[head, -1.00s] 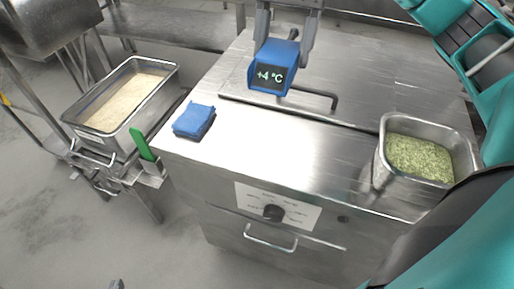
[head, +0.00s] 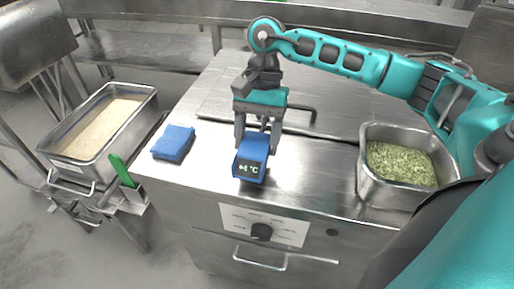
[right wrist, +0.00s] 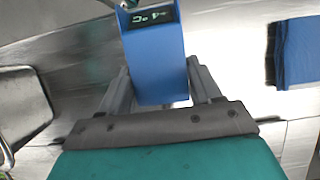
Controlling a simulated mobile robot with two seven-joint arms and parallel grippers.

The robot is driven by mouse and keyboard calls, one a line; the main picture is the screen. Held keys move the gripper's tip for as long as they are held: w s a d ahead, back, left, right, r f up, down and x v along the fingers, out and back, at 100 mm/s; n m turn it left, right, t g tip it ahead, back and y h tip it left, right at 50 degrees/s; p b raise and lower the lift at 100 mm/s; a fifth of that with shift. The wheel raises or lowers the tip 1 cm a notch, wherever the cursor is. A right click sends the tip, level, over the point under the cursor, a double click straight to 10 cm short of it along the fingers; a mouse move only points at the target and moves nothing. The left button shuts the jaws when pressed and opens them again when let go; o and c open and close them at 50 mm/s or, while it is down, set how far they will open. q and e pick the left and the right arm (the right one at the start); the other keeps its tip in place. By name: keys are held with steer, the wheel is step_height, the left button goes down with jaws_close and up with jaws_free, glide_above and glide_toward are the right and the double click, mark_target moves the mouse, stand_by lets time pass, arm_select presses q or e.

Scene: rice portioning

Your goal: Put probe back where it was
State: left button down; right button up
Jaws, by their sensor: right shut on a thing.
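The probe (head: 251,160) is a blue block with a dark display reading about 4 °C. My right gripper (head: 256,140) is shut on it, with one finger on each side. The probe is over the front part of the steel counter, right of the folded blue cloth (head: 173,142); I cannot tell whether it touches the top. In the right wrist view the probe (right wrist: 155,60) sits between the fingers of my right gripper (right wrist: 158,85), its display at the far end. My left gripper is not in view.
A steel pan of green herbs (head: 364,178) stands at the counter's right. A steel pan of rice (head: 128,128) is on a stand at the left, with a green handle (head: 121,170) beside it. The counter between cloth and herbs is mostly clear.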

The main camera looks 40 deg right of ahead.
steer(key=shift+f, duration=1.65)
steer(key=shift+f, duration=0.1)
steer(key=shift+f, duration=0.15)
steer(key=o, duration=1.1)
steer(key=shift+c, duration=0.2)
steer(key=shift+r, duration=0.25)
steer(key=v, duration=1.2)
steer(key=shift+a, duration=0.1)
